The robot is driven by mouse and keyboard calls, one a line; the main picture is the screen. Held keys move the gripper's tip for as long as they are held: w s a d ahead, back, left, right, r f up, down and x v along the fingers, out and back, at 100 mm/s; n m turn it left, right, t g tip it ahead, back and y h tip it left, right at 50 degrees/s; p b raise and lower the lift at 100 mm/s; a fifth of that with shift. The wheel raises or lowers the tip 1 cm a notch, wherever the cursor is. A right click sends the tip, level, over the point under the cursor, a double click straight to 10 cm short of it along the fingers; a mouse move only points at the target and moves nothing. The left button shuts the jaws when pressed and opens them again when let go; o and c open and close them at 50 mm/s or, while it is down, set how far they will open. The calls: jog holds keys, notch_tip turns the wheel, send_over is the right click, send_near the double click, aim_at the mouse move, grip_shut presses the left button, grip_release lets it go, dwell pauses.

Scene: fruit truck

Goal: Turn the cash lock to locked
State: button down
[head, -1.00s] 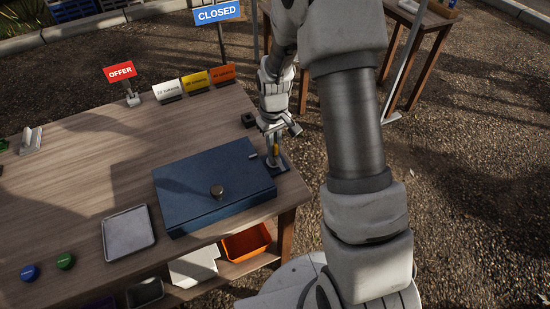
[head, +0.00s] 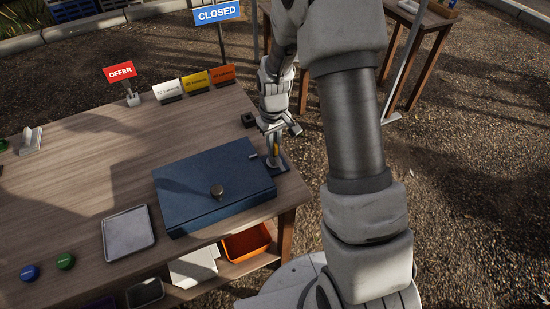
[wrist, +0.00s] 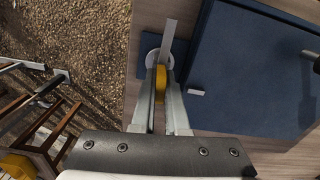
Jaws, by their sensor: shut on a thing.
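The cash lock stands beside the right edge of the blue cash box (head: 212,190), at the table's right end. Its yellow handle (wrist: 160,82) sits between the two fingers of my gripper (wrist: 160,95) in the wrist view. A grey round disc (wrist: 153,58) and a thin metal bar (wrist: 168,40) show just past the fingertips. In the head view my gripper (head: 274,152) points down at the lock and partly hides it. My gripper is shut on the yellow handle. I cannot read any locked or unlocked marking.
A grey tray (head: 129,233) and blue and green buttons lie to the left. Price cards (head: 195,84) and an OFFER sign (head: 120,72) stand along the back edge. An orange bin (head: 246,241) is below the tabletop.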

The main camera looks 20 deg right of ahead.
dwell(0.4)
jog(key=m, duration=0.4)
jog(key=shift+m, duration=1)
jog(key=m, duration=0.4)
jog(key=shift+m+p, duration=0.35)
jog(key=shift+m, duration=0.65)
